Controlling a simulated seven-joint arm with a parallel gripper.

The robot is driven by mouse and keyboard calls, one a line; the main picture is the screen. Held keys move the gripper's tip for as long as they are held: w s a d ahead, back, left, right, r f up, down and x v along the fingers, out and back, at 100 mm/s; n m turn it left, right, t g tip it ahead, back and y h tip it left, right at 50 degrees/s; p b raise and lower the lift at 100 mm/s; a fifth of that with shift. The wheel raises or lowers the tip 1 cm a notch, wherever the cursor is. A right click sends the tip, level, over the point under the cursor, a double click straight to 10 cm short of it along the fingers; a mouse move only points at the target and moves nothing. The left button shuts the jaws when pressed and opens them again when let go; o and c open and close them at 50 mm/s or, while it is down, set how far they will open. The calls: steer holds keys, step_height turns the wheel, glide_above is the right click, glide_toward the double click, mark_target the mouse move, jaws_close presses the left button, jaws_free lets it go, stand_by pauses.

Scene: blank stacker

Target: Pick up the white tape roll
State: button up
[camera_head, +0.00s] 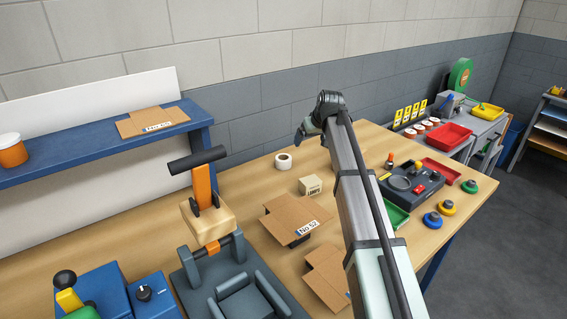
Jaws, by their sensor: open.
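The white tape roll (283,161) lies on the wooden table towards its back edge, near the wall. Its round opening shows, and nothing touches it. My gripper (299,137) is at the far end of my arm, up and to the right of the roll in the picture. It is open, and a gap shows between it and the roll. Part of the gripper is hidden by my own arm. Its fingertips are small and dark, and nothing shows between them.
A small carton (310,186) sits just in front of the roll. A grey press with an orange lever (202,186) stands at left. Bare table surrounds the roll.

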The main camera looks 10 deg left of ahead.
mark_target(284, 158)
steer(key=s+a+n, duration=0.1)
steer(key=s+a, duration=0.2)
steer(key=a, duration=0.4)
steer(key=x, duration=1.3)
steer(key=shift+a, duration=0.1)
steer(key=shift+c, duration=0.2)
steer(key=c, duration=1)
